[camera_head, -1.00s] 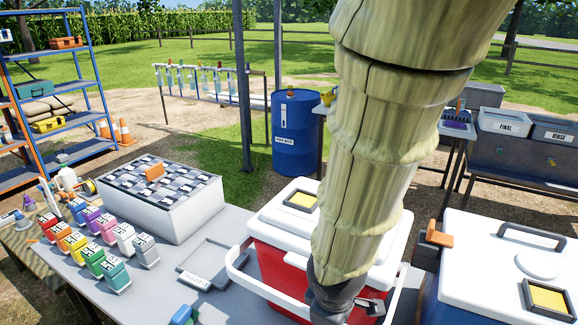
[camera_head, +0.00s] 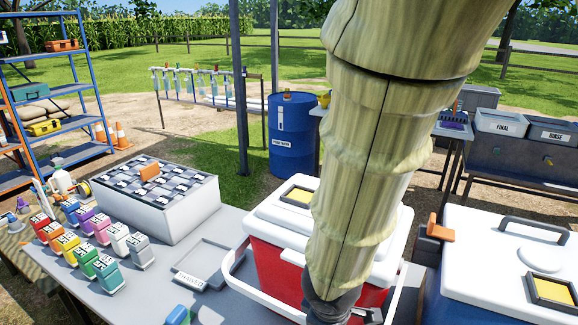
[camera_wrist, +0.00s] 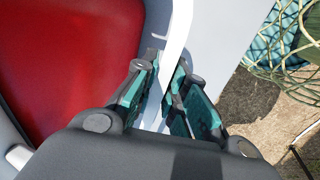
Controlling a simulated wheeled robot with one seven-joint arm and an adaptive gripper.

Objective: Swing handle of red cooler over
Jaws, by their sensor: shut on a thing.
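The red cooler (camera_head: 268,262) stands on the grey table, with its white lid (camera_head: 275,215) closed. Its white handle (camera_head: 256,305) swings out low around the near side of the body. My gripper (camera_wrist: 167,75) is shut on the handle bar, which shows as a white strip (camera_wrist: 180,30) between its teal-padded fingers in the wrist view. The cooler's red wall (camera_wrist: 70,60) fills the left of that view. In the head view my arm hides part of the cooler and of the handle, and the fingers are mostly hidden.
A blue cooler (camera_head: 480,298) with a white lid stands close on the right. A grey tray (camera_head: 206,262), several coloured sample boxes (camera_head: 85,243) and a partitioned white box (camera_head: 185,215) lie left on the table. A blue drum (camera_head: 292,150) stands behind.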

